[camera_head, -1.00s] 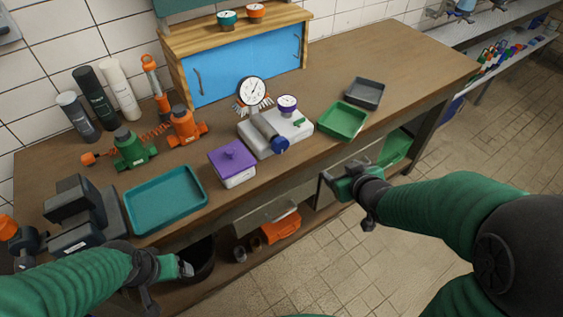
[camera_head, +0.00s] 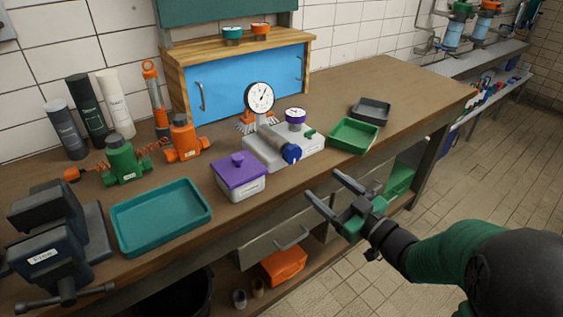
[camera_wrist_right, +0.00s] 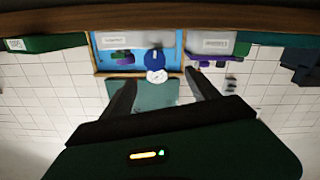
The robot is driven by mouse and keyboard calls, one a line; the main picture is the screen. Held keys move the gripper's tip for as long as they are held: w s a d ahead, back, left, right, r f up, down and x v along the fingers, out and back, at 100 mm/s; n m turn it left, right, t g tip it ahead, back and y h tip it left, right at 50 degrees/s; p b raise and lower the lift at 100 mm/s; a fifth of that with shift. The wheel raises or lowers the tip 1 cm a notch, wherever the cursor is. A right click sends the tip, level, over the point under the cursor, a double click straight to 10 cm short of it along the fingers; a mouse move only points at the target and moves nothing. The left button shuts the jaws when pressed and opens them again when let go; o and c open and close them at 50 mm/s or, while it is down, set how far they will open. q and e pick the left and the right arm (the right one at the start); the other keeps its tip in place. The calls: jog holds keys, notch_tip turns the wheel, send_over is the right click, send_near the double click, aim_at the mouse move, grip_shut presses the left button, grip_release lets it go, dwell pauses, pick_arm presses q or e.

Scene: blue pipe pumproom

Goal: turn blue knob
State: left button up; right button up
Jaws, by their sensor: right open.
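The blue knob (camera_head: 291,153) is on the front end of a grey-white pump unit (camera_head: 262,150), which stands on the workbench and carries a white dial gauge (camera_head: 260,97) and a purple-rimmed gauge (camera_head: 295,116). My right gripper (camera_head: 323,184) is open and empty, in front of the bench edge, lower and to the right of the knob and apart from it. In the right wrist view the knob (camera_wrist_right: 154,58) shows beyond the open fingers (camera_wrist_right: 159,80), roughly centred between them. My left gripper is out of view.
A purple-lidded box (camera_head: 239,178) stands left of the knob, a green tray (camera_head: 354,137) to its right. A teal tray (camera_head: 160,243), a vise (camera_head: 50,257) and green and orange valves (camera_head: 124,163) are further left. A drawer handle (camera_head: 291,239) juts out below the bench top.

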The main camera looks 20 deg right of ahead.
send_near(295, 158)
jog(key=x, duration=0.3)
jog(key=a+b+x, duration=0.1)
jog(key=x, duration=0.6)
jog(key=shift+s+a+r+b, duration=0.1)
jog(key=shift+s+a+b, duration=0.15)
jog(key=shift+b, duration=0.15)
jog(key=shift+w+d, duration=0.2)
jog(key=shift+w, duration=0.15)
jog(key=shift+w+d, duration=0.15)
jog(key=shift+d, duration=0.85)
jog(key=shift+a, duration=0.75)
jog(key=c, duration=0.6)
jog(key=shift+c, duration=1.4)
jog(key=shift+d, duration=0.2)
jog(key=c, duration=0.5)
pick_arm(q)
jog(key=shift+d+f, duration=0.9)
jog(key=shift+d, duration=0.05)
